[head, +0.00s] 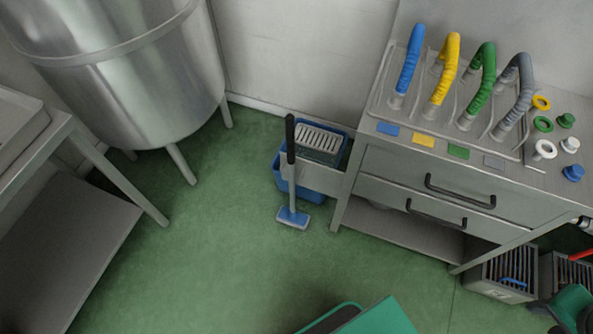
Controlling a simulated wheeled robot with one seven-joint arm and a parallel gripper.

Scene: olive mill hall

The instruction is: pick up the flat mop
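The flat mop (294,217) stands on the green floor in the head view, left of the steel workbench. It has a small blue flat head, a grey pole and a black grip (290,138) at the top. The pole looks roughly upright. It stands in front of a blue mop bucket (283,175) with a grey slatted wringer and overlaps its left part in the picture. My gripper is not to be made out in this view.
The steel workbench (392,224) with drawers and coloured hoses stands right of the bucket. A steel tank (130,90) on legs and a steel table (115,180) stand left. Slatted crates (495,284) sit at lower right. The floor left of and before the mop is clear.

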